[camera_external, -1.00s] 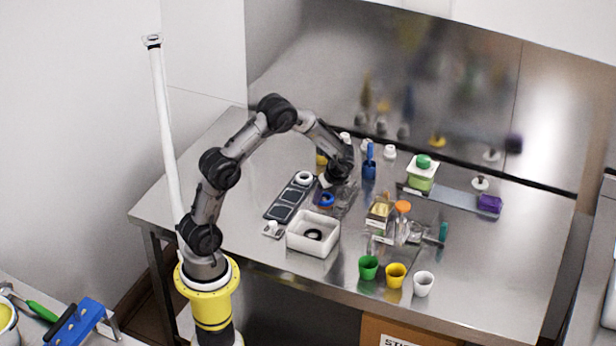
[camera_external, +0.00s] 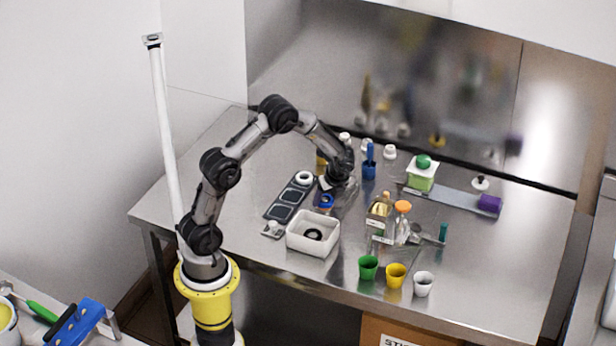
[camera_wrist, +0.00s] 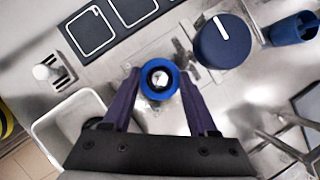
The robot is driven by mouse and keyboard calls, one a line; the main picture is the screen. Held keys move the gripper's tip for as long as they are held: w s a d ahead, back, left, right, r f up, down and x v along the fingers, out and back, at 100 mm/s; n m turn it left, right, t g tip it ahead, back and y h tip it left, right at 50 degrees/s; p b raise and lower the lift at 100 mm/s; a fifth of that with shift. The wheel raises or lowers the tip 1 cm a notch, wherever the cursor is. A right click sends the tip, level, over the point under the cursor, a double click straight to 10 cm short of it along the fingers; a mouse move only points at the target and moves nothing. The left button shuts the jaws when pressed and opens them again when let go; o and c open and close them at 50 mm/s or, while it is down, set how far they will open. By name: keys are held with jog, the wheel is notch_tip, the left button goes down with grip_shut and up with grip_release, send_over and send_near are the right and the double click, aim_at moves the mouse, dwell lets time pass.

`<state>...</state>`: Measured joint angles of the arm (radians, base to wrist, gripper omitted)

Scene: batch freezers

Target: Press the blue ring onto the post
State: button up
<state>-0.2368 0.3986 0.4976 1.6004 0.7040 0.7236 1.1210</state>
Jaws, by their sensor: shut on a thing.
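The blue ring (camera_wrist: 160,80) sits between the two purple fingers of my gripper (camera_wrist: 161,76) in the wrist view. My gripper is shut on it from both sides. Inside the ring is a dark circle with a bright centre that looks like the top of the post (camera_wrist: 159,79), so the two appear lined up from above. I cannot tell how far down the ring is. In the external view the blue ring (camera_external: 326,201) shows low under my gripper (camera_external: 328,190), close to the bench; the post is hidden there.
A dark blue knob (camera_wrist: 222,42) with a white line stands right of the ring. A dark panel (camera_external: 288,197) and a white bin (camera_external: 313,246) with a black ring inside are close by. Bottles (camera_external: 381,207) stand to the right, with small cups (camera_external: 396,273) in front.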

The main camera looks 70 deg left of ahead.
jog(key=o, duration=1.6)
jog(key=shift+c, duration=0.2)
jog(key=shift+r, duration=3.55)
